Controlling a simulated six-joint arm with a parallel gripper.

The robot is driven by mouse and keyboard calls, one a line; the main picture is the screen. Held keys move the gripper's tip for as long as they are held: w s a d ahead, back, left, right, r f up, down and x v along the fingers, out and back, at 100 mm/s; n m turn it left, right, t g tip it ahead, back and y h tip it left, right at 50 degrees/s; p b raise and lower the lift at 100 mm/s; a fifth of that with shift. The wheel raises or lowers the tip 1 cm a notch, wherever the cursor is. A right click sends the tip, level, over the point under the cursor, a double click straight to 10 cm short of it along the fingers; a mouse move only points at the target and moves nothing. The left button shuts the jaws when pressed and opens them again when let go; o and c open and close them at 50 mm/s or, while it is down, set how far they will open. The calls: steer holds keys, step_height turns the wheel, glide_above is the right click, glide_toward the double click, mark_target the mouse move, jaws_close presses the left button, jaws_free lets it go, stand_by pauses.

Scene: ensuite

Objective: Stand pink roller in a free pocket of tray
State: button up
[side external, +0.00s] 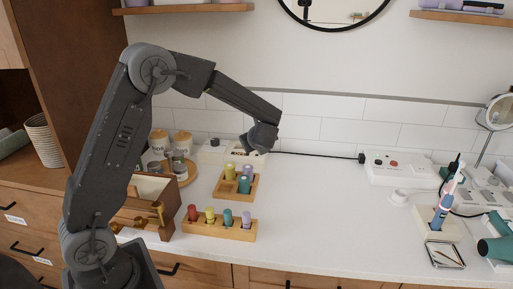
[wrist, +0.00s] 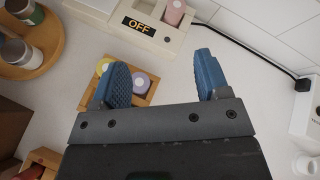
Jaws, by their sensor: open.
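The pink roller (wrist: 175,12) stands on the white device with the OFF label, at the top edge of the wrist view. I cannot make it out clearly in the side view, where my gripper is in front of that area. The small wooden tray (side external: 234,197) holds a yellow roller (side external: 230,172), a purple roller (side external: 248,171) and a teal roller (side external: 243,185). Its front-left pocket looks empty in the side view. My gripper (wrist: 160,62) is open and empty, above the counter near the tray; its left finger hides part of the tray in the wrist view.
A longer wooden rack (side external: 207,232) with red, yellow, teal and purple rollers stands in front of the tray. The white device (side external: 212,154) is behind the tray, with a round wooden stand (wrist: 52,50) of jars at left. The counter right of the tray is clear.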

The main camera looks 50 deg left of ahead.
steer(key=w+a+f+m, duration=0.1)
steer(key=w+a+f, duration=0.1)
steer(key=w+a, duration=0.1)
steer(key=w+a+f+m+t, duration=0.1)
steer(key=w+a+f+m, duration=0.1)
steer(key=w+a+f, duration=0.1)
steer(key=w+a+f+m, duration=0.1)
steer(key=w+a+f, duration=0.1)
steer(key=a+f, duration=0.1)
steer(key=shift+w+a+m+y, duration=0.15)
steer(key=shift+w+m+y, duration=0.15)
steer(key=shift+w+y, duration=0.1)
steer(key=x, duration=0.4)
steer(key=shift+s+a+f, duration=0.15)
steer(key=shift+s, duration=0.25)
steer(key=shift+w+a+f, duration=0.2)
steer(key=shift+w+a, duration=0.15)
steer(key=shift+a, duration=0.2)
steer(key=c, duration=1)
steer(key=shift+r, duration=0.1)
